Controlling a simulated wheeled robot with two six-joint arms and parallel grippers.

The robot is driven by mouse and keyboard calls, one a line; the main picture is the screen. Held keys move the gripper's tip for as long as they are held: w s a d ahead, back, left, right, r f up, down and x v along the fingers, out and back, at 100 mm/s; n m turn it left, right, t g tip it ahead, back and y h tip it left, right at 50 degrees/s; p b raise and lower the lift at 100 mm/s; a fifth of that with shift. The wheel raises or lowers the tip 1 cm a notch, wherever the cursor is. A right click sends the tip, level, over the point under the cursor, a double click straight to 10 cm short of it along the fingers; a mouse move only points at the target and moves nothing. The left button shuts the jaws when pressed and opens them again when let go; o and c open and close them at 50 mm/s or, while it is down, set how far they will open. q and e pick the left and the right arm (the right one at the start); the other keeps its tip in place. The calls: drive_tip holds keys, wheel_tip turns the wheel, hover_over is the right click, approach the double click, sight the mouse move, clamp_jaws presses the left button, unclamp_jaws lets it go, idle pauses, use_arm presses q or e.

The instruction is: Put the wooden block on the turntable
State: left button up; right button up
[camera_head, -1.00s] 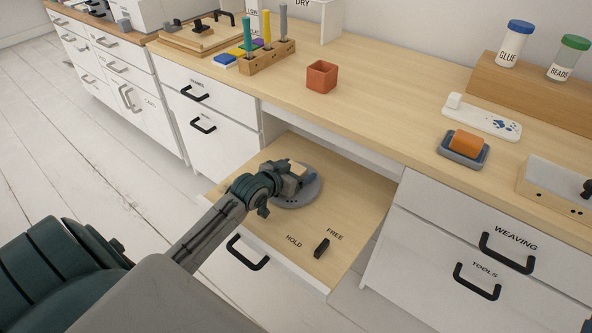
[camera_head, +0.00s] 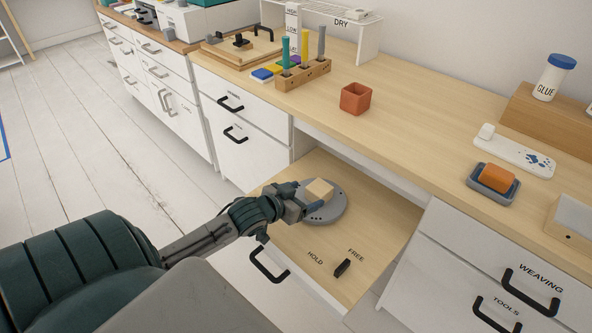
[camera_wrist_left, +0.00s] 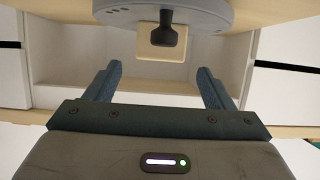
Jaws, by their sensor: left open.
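The pale wooden block (camera_head: 320,190) sits on the grey round turntable (camera_head: 334,211), toward its upper left part. The turntable rests on the pulled-out wooden drawer board. My left gripper (camera_head: 303,199) is open just left of the block, its fingers pointing toward it. In the left wrist view my left gripper (camera_wrist_left: 160,72) has its fingers wide apart with nothing between them. There the block (camera_wrist_left: 152,47) lies beyond the fingertips, partly covered by a dark knob (camera_wrist_left: 166,30), below the turntable's rim (camera_wrist_left: 120,12). My right gripper is not in view.
A black lever (camera_head: 342,268) stands on the board by the HOLD and FREE labels. The desktop above holds an orange-red cup (camera_head: 355,98), a peg rack (camera_head: 303,76), and an orange piece on a grey tray (camera_head: 493,187). Board space in front of the turntable is clear.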

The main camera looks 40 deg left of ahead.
use_arm(q)
drive_tip(key=shift+h, duration=0.5)
drive_tip(key=s+d, duration=0.4)
drive_tip(key=s, duration=0.1)
drive_tip(key=s+d, duration=0.4)
drive_tip(key=shift+s+d+f+p, duration=0.15)
drive_tip(key=shift+s+d+p, duration=0.2)
drive_tip(key=shift+s+d, duration=0.05)
drive_tip(key=shift+n+t+y, duration=0.3)
drive_tip(key=shift+n+t, duration=0.1)
drive_tip(key=s+d, duration=0.1)
drive_tip(key=s+d+r, duration=0.1)
drive_tip(key=s+d, duration=0.1)
drive_tip(key=s+d+r, duration=0.1)
drive_tip(key=s, duration=0.1)
drive_tip(key=shift+d+r, duration=0.1)
drive_tip(key=shift+d, duration=0.25)
drive_tip(key=shift+s+d+r, duration=0.1)
drive_tip(key=shift+r, duration=0.05)
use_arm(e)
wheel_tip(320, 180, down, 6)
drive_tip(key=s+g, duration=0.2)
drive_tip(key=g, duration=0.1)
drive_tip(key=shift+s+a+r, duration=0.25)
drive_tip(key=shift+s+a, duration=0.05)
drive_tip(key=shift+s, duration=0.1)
